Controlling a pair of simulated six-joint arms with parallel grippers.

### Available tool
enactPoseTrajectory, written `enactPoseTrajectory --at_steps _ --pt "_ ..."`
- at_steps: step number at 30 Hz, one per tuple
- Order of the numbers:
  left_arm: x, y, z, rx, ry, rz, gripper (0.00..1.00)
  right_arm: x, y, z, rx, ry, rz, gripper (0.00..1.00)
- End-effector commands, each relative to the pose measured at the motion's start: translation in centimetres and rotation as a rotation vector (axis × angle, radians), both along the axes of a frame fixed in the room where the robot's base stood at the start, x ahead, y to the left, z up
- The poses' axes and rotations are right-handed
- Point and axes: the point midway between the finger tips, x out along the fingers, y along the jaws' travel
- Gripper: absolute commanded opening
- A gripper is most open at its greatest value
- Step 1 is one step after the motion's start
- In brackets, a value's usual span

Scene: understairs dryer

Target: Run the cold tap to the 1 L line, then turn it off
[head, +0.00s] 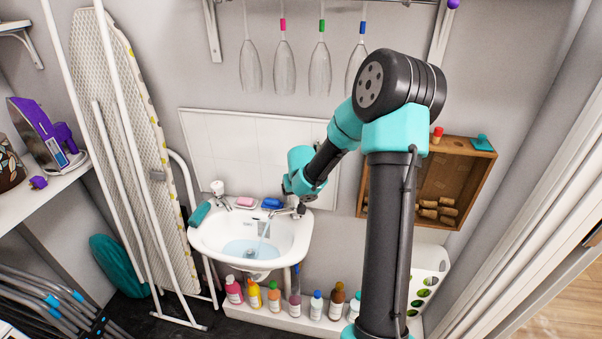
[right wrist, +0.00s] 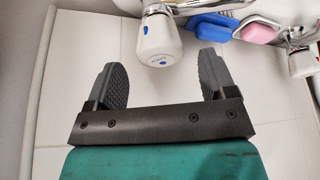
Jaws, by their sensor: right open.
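The white basin (head: 207,236) stands against the wall in the head view. A thin stream of water (head: 263,232) runs from its right-hand tap, and pale blue water (head: 245,249) lies in the bowl. I cannot make out a 1 L line. In the right wrist view the cold tap's white knob (right wrist: 158,42), with blue marks, is just beyond and between my right gripper's (right wrist: 165,80) fingertips. The gripper is open and empty, with no contact seen. In the head view my arm hides part of that tap. My left gripper is not in view.
The other tap (head: 220,198) is at the basin's left. Pink soap (head: 244,202) and a blue item (head: 272,203) lie on the rim. Several bottles (head: 274,297) stand below. An ironing board (head: 125,130) leans at left; a wooden box shelf (head: 478,190) hangs at right.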

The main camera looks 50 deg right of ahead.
Motion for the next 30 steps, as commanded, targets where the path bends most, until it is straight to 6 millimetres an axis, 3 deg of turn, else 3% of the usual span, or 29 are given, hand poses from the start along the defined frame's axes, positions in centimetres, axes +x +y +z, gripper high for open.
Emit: enactPoseTrajectory --at_steps 30 --pt "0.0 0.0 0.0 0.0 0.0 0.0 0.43 -4.0 2.6 11.7 0.0 -0.002 0.0 0.78"
